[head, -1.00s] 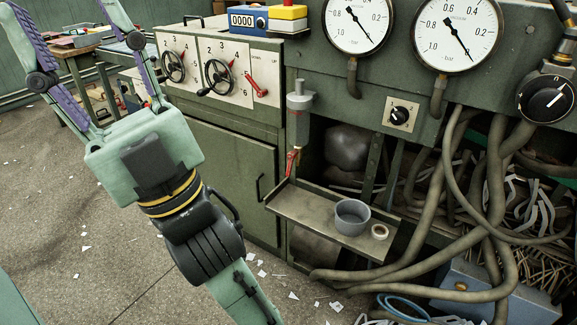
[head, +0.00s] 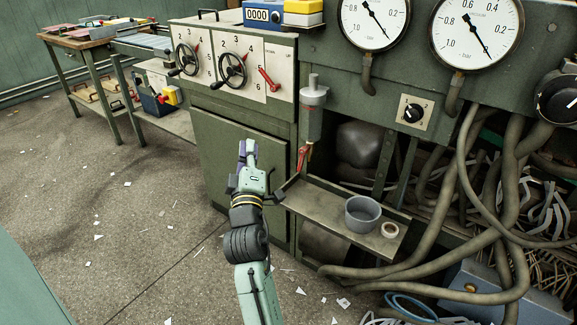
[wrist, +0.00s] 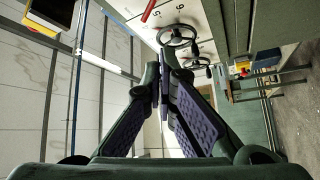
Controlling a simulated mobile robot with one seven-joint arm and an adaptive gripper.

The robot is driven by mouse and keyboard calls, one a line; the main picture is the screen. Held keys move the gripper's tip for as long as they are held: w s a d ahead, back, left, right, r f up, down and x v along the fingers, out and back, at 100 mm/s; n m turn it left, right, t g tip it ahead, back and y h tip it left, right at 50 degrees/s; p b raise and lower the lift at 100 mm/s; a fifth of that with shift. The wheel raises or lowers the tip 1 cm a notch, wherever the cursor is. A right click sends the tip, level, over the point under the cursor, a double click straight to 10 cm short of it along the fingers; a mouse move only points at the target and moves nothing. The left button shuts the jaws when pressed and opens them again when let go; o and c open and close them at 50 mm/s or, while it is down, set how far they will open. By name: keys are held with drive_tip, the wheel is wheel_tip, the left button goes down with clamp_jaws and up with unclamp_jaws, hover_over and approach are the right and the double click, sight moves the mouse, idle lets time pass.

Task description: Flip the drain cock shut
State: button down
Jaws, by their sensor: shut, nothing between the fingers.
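The drain cock (head: 302,158) is a small red lever under a grey cylindrical bowl (head: 314,108) on the front of the machine. Its red handle hangs down and slants slightly to the left. My gripper (head: 248,148) is in front of the green cabinet door, left of the drain cock and apart from it in the picture. Its fingers are together, with nothing between them. The wrist view shows the two purple-padded fingers meeting at the tips (wrist: 165,72). I cannot make out the drain cock in the wrist view.
A metal shelf (head: 330,207) juts out below the cock, bearing a grey cup (head: 362,213) and a tape roll (head: 390,230). Two handwheels and another red lever (head: 269,79) are on the panel above. Thick hoses (head: 460,190) crowd the right. Floor at left is open.

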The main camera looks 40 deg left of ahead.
sight(303, 159)
drive_tip(key=w+d+f+n+h, duration=0.1)
drive_tip(key=w+f+h, duration=0.1)
drive_tip(key=f, duration=0.4)
drive_tip(key=w+d+f+n+h, duration=0.1)
drive_tip(key=w+f+h, duration=0.1)
drive_tip(key=f, duration=0.4)
drive_tip(key=shift+d+f, duration=0.2)
drive_tip(key=shift+d, duration=0.2)
drive_tip(key=f+b+x, duration=0.1)
drive_tip(key=b+x, duration=0.1)
drive_tip(key=x, duration=0.8)
drive_tip(key=shift+w+d+r+p, duration=0.1)
drive_tip(key=shift+w+d+p, duration=0.1)
drive_tip(key=shift+d+p, duration=0.6)
drive_tip(key=shift+w+d+r+p, duration=0.1)
drive_tip(key=shift+w+d+p, duration=0.25)
drive_tip(key=shift+d, duration=0.85)
drive_tip(key=shift+s, duration=0.1)
drive_tip(key=shift+n+g+p, duration=0.3)
drive_tip(key=shift+p, duration=0.15)
